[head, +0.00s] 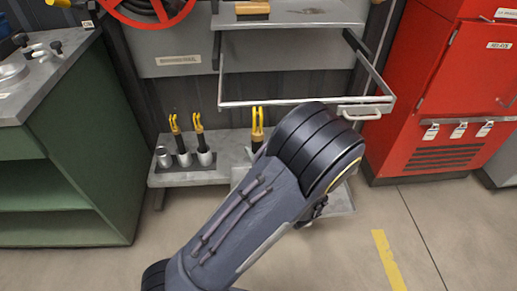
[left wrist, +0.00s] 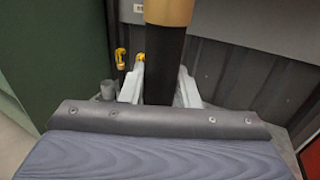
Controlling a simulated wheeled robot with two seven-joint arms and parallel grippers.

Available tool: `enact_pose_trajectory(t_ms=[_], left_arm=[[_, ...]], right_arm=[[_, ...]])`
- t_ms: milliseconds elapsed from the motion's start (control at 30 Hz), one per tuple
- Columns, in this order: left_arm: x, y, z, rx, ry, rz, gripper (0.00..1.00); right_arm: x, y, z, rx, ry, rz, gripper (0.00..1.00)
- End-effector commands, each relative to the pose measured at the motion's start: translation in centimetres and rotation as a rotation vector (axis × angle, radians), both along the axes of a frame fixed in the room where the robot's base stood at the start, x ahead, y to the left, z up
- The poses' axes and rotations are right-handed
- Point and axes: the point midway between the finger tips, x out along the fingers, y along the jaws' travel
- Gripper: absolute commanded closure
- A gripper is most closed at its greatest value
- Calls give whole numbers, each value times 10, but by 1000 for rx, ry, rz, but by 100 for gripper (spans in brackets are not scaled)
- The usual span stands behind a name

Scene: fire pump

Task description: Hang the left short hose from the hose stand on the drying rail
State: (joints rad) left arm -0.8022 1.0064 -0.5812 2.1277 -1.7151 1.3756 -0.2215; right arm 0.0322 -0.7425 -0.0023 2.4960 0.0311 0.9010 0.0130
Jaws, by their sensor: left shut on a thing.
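The hose stand (head: 215,177) is a low grey metal shelf with cups. Two short black hoses with yellow forked tops, a left one (head: 177,135) and one beside it (head: 201,137), stand upright in its left cups. A third yellow-topped hose (head: 257,124) shows just above my left arm, its lower part hidden. In the left wrist view, my left gripper (left wrist: 162,76) is shut on a black upright hose (left wrist: 164,60) with a tan upper part. My arm hides this gripper in the head view. The drying rail (head: 290,102) is a pale bar frame above the stand. My right gripper is out of view.
An empty cup (head: 163,157) is at the stand's left end. A green cabinet (head: 85,150) stands left, a red cabinet (head: 455,90) right. A grey shelf (head: 290,18) is above the rail. Open floor (head: 440,225) lies at the front right.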

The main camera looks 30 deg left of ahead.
Motion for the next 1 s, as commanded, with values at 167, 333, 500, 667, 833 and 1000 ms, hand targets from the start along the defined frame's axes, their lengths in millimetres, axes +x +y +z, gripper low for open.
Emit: enact_pose_trajectory(t_ms=[167, 333, 500, 667, 833, 1000], left_arm=[[-4, 3, -1, -9, -1, 55, 100], [4, 8, -2, -9, -1, 54, 100], [15, 16, -1, -8, -1, 54, 100], [26, 22, -2, -9, -1, 54, 100], [38, 29, -1, -8, -3, 54, 100], [49, 36, -2, -8, -2, 53, 100]], right_arm=[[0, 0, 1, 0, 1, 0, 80], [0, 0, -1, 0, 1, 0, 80], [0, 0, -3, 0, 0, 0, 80], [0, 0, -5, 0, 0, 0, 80], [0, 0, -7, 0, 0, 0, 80], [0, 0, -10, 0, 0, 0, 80]])
